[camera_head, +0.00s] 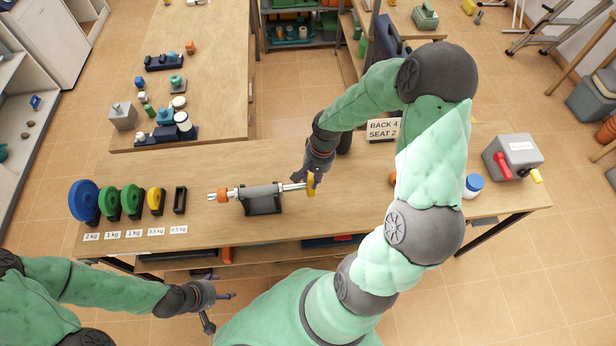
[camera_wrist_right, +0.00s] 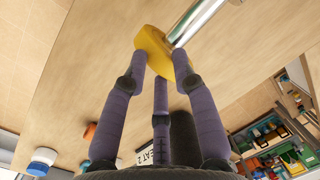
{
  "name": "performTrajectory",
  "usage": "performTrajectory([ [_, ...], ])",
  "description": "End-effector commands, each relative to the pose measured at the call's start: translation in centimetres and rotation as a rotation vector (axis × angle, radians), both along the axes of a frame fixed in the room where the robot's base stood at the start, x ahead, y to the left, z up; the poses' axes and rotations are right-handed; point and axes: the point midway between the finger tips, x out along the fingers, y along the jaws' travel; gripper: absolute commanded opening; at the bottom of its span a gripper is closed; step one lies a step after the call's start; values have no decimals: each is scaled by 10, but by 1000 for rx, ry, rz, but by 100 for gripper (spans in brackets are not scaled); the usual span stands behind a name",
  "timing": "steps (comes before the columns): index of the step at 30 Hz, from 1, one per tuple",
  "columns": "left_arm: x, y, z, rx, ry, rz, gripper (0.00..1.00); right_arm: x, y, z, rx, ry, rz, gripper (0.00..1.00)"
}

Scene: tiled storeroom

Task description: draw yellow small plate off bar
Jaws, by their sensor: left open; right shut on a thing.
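The small yellow plate (camera_head: 311,186) is at the right end of the silver bar (camera_head: 292,187). My right gripper (camera_head: 313,178) is shut on it from above and behind. In the right wrist view the yellow plate (camera_wrist_right: 155,42) sits between the fingers, with the bar (camera_wrist_right: 192,22) meeting it; I cannot tell whether the bar's tip is still inside its hole. The bar rests level in a dark cradle (camera_head: 263,206), with an orange collar (camera_head: 222,194) near its left end. My left gripper (camera_head: 216,310) is open and empty, low in front of the table.
At the table's left stand a blue plate (camera_head: 84,201), two green plates, another yellow plate (camera_head: 155,200) and an empty black holder (camera_head: 180,200), with weight labels before them. A sign (camera_head: 383,129) reads "BACK 4 SEAT 2". A grey box (camera_head: 513,157) stands at the right.

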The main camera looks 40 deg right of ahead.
Motion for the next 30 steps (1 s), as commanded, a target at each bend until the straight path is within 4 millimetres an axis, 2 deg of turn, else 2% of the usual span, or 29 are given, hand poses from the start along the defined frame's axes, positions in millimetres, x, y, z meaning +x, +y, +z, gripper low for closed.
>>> performTrajectory([
  [16,0,0,4,0,0,0,72,-13,-24,1,-2,-3,-4,0],
  [30,0,0,5,0,0,0,72,-15,-27,1,-1,-2,0,0],
])
